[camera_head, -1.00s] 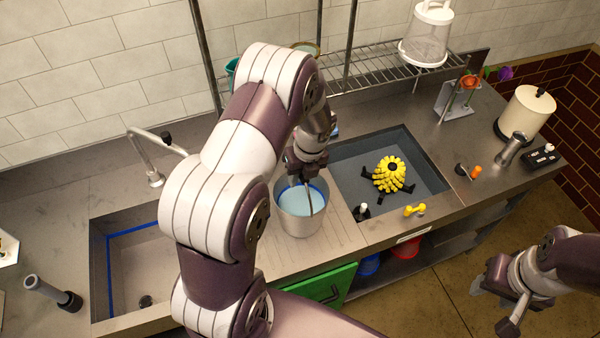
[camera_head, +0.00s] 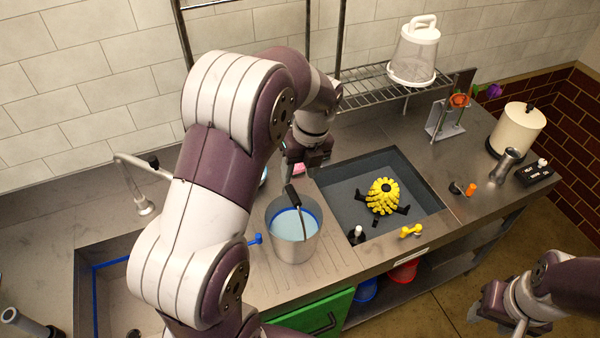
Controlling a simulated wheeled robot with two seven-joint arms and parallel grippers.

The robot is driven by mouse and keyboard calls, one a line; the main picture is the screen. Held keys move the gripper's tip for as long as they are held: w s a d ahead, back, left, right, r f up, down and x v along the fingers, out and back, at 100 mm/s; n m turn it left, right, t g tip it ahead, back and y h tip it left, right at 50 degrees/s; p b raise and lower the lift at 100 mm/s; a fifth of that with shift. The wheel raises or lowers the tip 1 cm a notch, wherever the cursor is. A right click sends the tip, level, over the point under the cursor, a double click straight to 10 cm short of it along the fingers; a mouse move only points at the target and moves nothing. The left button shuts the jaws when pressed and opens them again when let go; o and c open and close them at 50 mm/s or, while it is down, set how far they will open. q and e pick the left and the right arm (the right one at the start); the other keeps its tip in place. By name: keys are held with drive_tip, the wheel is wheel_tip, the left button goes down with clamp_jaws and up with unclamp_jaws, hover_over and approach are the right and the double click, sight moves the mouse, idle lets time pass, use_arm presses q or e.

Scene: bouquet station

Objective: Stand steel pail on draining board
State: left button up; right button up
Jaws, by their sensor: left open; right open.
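The steel pail (camera_head: 293,245) stands upright on the ribbed draining board (camera_head: 335,258) between the two sinks. It has a blue line inside its rim, pale blue contents and a dark handle grip raised over it. My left gripper (camera_head: 305,168) is open, just above and behind the pail's handle grip, and appears apart from it. My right gripper (camera_head: 500,308) is open and empty, low at the right over the floor.
Another sink (camera_head: 85,285) is at the left. A tap (camera_head: 140,180) and a wire rack (camera_head: 370,85) stand behind. A small yellow part (camera_head: 411,231) sits at the front edge.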

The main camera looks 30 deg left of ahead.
use_arm(q)
drive_tip(key=s+d+f+n+t+h, duration=0.1)
drive_tip(key=s+d+n, duration=0.2)
drive_tip(key=n, duration=1)
drive_tip(key=s+d+f+n+h, duration=0.1)
drive_tip(key=s+d+n, duration=0.3)
drive_tip(key=s+n, duration=0.6)
drive_tip(key=n, duration=0.3)
drive_tip(key=shift+s+t, duration=0.25)
drive_tip(key=shift+t, duration=0.15)
drive_tip(key=shift+f, duration=0.15)
wheel_tip(320, 180, down, 7)
drive_tip(key=b, duration=0.7)
drive_tip(key=shift+f, duration=0.15)
